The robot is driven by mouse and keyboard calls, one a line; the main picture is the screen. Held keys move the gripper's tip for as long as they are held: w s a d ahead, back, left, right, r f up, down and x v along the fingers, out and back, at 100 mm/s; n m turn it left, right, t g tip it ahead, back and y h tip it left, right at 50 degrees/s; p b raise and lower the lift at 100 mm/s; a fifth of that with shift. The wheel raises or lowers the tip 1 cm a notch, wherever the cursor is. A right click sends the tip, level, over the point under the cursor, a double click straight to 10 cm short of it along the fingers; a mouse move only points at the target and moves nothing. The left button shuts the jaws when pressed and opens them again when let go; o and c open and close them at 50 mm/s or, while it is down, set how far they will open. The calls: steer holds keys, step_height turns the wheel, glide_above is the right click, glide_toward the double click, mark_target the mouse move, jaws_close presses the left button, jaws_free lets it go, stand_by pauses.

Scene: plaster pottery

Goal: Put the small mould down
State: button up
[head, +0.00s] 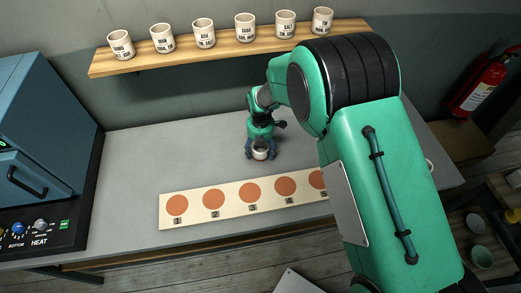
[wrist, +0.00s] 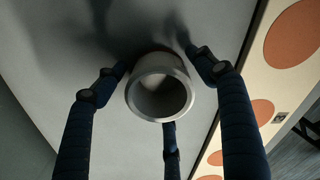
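The small mould is a short pale grey cup with a round open mouth. In the head view the small mould (head: 260,154) is upright at the grey worktop (head: 140,165), behind the numbered strip. My gripper (head: 261,150) points down with its dark fingers around it. In the wrist view the mould (wrist: 160,95) sits between the three fingers of my gripper (wrist: 165,75), their tips close against its wall. Its underside is hidden, so I cannot tell whether it touches the worktop.
A pale strip (head: 196,216) with orange numbered discs lies in front; my arm covers its right end. A shelf (head: 190,55) with several labelled white cups runs along the back. A blue oven (head: 40,130) stands left. The worktop left of my gripper is clear.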

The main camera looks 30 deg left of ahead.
stand_by(0.3)
step_height(320, 180, up, 12)
steer(key=p, duration=0.1)
steer(key=shift+r+p, duration=0.15)
steer(key=shift+p, duration=0.15)
stand_by(0.4)
stand_by(0.5)
